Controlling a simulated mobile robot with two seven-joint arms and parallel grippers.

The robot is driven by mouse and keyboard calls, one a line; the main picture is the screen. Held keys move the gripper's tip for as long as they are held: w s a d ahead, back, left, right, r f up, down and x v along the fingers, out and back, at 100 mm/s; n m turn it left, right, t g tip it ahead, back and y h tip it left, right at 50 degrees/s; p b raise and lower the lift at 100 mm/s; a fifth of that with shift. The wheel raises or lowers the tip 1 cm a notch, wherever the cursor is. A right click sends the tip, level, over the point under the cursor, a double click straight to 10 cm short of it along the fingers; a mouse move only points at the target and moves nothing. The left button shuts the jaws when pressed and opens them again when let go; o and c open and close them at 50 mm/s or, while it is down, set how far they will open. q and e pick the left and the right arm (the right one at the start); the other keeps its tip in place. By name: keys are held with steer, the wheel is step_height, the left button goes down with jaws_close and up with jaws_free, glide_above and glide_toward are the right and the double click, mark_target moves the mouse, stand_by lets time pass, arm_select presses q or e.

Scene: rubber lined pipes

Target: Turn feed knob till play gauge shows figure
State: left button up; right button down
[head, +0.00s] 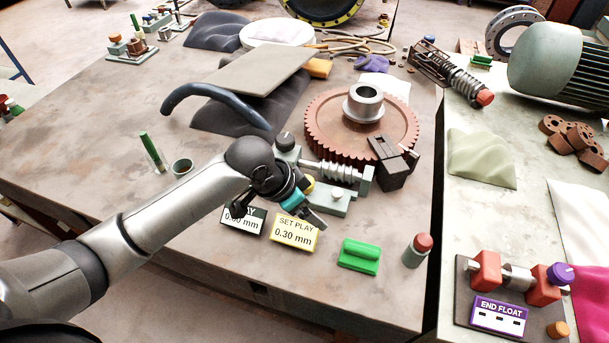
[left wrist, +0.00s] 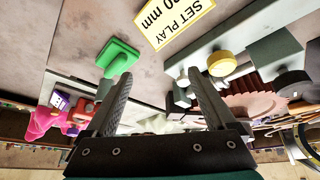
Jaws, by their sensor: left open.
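A yellow round knob (head: 308,186) sits at the near end of the grey worm-feed stand (head: 338,200). It shows at right of centre in the left wrist view (left wrist: 222,63). A dark knob (head: 285,142) tops the stand's far-left block; I cannot tell which one is the feed knob. The black play gauge (head: 240,222) is partly covered by my gripper; its figure looks like 0.00 mm but is not fully clear. The yellow-edged card (head: 293,233) reads SET PLAY 0.30 mm. My left gripper (head: 279,211) is open and empty, beside the yellow knob. My right gripper is out of view.
A red-brown gear (head: 325,112) meets the steel worm (head: 337,170). A black block (head: 390,165) stands to their right. A green block (head: 359,255) and a red-topped cylinder (head: 417,250) are near the front edge. The END FLOAT fixture (head: 498,312) is on the right table.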

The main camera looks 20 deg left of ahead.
arm_select(q)
steer(key=w+a+r, duration=0.7)
steer(key=a+r, duration=0.1)
steer(key=r, duration=0.1)
steer(key=shift+g+y, duration=0.3)
steer(key=shift+y, duration=0.1)
steer(key=b+x, duration=0.1)
steer(key=x, duration=1.4)
steer(key=shift+s, duration=0.1)
steer(key=c, duration=1.4)
steer(key=shift+o, duration=0.2)
steer(key=shift+f+m+b, duration=0.1)
steer(key=shift+m+b, duration=0.3)
